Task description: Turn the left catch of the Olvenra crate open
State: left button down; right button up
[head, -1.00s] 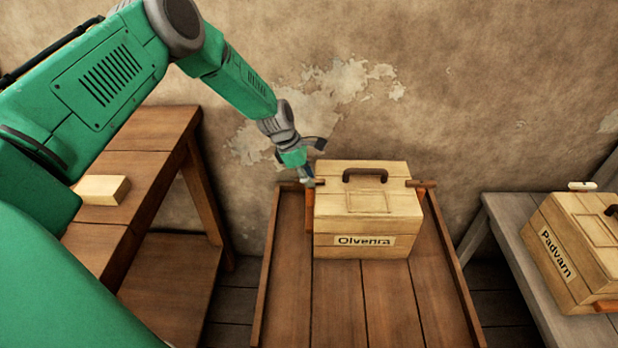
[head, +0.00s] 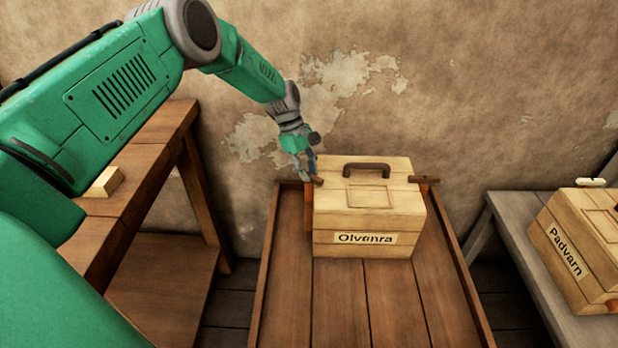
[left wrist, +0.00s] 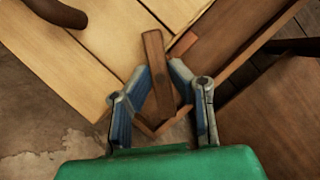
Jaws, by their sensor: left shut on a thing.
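The Olvenra crate (head: 345,215) is a pale wooden box with a brown handle and a name label on its front. Its left catch, a short brown wooden bar (left wrist: 154,50), lies slantwise across the crate's left top edge in the left wrist view. My left gripper (head: 315,177) is at that catch, and its blue-grey fingers (left wrist: 159,72) are shut on the bar from both sides. The gripper partly hides the catch in the head view. The right catch (head: 427,180) sticks out straight at the crate's right edge. My right gripper is not in view.
The crate stands on a brown tray-like table (head: 335,300) with raised edges and clear boards in front. A Padvarn crate (head: 575,255) is on a grey bench at right. A pale block (head: 105,182) lies on the wooden bench at left. A plastered wall is behind.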

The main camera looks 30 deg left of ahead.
pick_arm(q)
jog(key=m+b, duration=0.1)
jog(key=m, duration=0.1)
jog(key=m+g+b, duration=0.1)
jog(key=m, duration=0.1)
jog(key=m+g+b, duration=0.1)
jog(key=m+b, duration=0.1)
jog(key=shift+w+f+y, duration=0.2)
jog(key=shift+w+y, duration=0.05)
jog(key=shift+y, duration=0.15)
jog(key=shift+d+r+m+g+y+b, duration=0.1)
jog(key=shift+m+g+y+b, duration=0.4)
jog(key=shift+m, duration=0.7)
jog(key=shift+d+m+g+y+b, duration=0.1)
jog(key=shift+m+g+b, duration=0.1)
jog(key=shift+m+b, duration=0.75)
jog(key=shift+m, duration=0.45)
jog(key=c, duration=1.7)
grip_release()
jog(key=shift+o, duration=1.1)
jog(key=shift+w, duration=0.15)
